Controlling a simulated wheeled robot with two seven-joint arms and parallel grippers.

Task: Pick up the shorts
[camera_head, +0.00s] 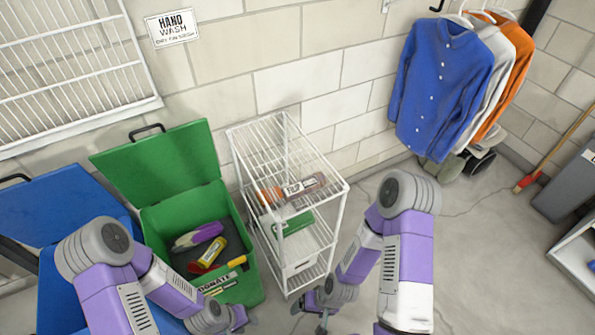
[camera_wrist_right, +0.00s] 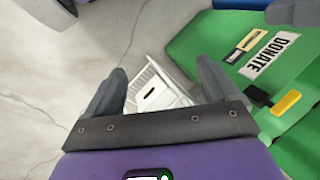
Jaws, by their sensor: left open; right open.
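I cannot make out any shorts in either view. A blue shirt (camera_head: 440,88), a white garment (camera_head: 497,75) and an orange garment (camera_head: 518,60) hang on the wall at the upper right. My left gripper (camera_head: 236,320) is at the bottom, in front of the green bin, and its fingers are hard to see. My right gripper (camera_head: 318,304) is low, by the foot of the white wire rack. In the right wrist view the fingers of my right gripper (camera_wrist_right: 160,82) are apart with nothing held between them.
The open green bin (camera_head: 250,265) holds a purple-and-white item (camera_head: 199,236) and a yellow-and-red item (camera_head: 206,254). The white wire rack (camera_head: 338,195) holds a bottle (camera_head: 305,187). A blue bin (camera_head: 60,200) stands left.

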